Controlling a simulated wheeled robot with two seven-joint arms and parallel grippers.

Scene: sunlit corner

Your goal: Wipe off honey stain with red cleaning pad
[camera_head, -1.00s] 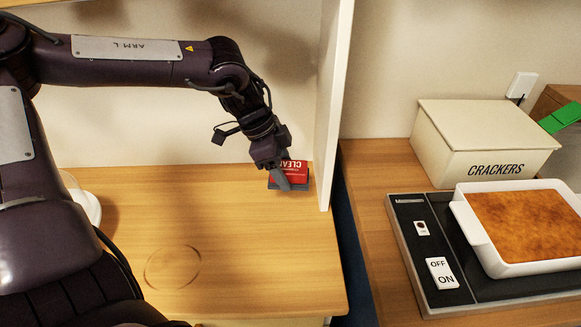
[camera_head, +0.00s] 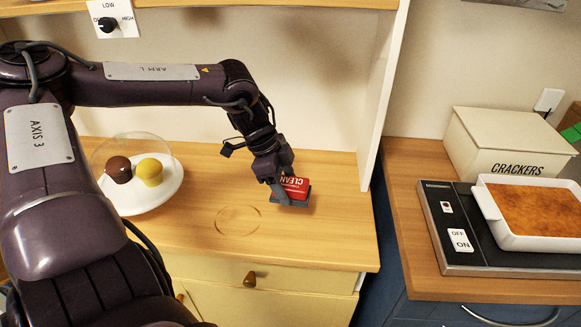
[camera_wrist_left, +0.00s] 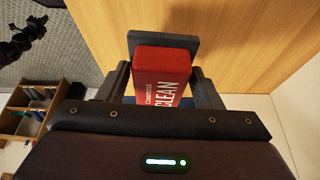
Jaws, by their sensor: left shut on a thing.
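The red cleaning pad (camera_head: 296,187), with white lettering and a dark grey base, is held in my left gripper (camera_head: 281,196) at the right part of the wooden counter. In the left wrist view the pad (camera_wrist_left: 162,72) sits between the two fingers of the left gripper (camera_wrist_left: 165,88). Its base is close to the counter; I cannot tell whether it touches. The honey stain (camera_head: 238,220) is a thin brown ring on the counter, left of and nearer than the pad, apart from it. My right gripper is not in view.
A white plate (camera_head: 163,202) with a brown and a yellow cupcake under a clear dome stands left of the stain. A white upright panel (camera_head: 383,95) bounds the counter's right side. Beyond a gap are a cracker box (camera_head: 508,145), a hot plate (camera_head: 445,242) and a baking dish (camera_head: 484,200).

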